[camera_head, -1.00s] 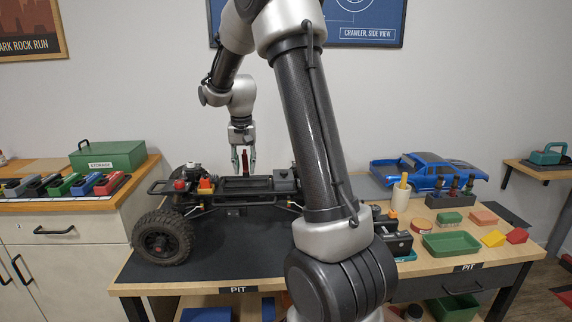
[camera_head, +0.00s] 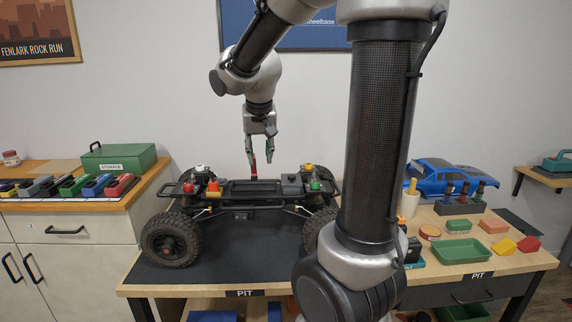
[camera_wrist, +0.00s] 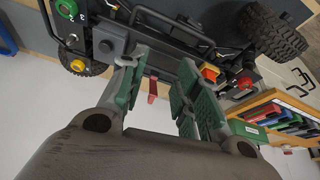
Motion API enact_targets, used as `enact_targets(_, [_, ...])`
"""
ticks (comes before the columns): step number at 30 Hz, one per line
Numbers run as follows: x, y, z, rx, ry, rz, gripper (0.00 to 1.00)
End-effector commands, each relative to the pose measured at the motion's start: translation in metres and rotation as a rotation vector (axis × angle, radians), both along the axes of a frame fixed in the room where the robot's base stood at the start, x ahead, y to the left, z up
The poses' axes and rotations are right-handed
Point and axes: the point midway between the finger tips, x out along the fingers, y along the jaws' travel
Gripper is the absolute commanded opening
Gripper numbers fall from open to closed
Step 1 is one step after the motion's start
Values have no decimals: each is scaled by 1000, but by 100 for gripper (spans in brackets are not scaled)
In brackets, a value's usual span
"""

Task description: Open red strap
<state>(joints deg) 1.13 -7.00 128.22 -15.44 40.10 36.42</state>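The red strap (camera_head: 253,172) stands up from the black battery tray (camera_head: 240,195) on the crawler chassis. It also shows in the wrist view as a narrow red piece (camera_wrist: 152,88), in the gap between the fingers and nearer the left one. My gripper (camera_head: 260,163) is right above the tray, pointing down, with its green-padded fingers apart. In the wrist view my gripper (camera_wrist: 155,98) is open with nothing clamped in it. Whether a finger touches the strap I cannot tell. The strap's lower end is hard to see.
The chassis stands on a black mat (camera_head: 240,262) on the pit bench. A red knob (camera_head: 189,187) and an orange block (camera_head: 213,186) rise from its left end. A green box (camera_head: 118,158) and coloured packs stand left. A blue car body (camera_head: 445,178) and trays lie right.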

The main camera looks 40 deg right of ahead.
Motion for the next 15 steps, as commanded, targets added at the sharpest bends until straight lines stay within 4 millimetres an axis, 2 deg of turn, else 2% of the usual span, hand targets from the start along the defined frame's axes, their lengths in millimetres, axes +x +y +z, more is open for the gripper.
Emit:
enact_targets(6, [-46,7,15,-2,4,83,32])
enact_targets(15, [-109,20,24,1,12,209,32])
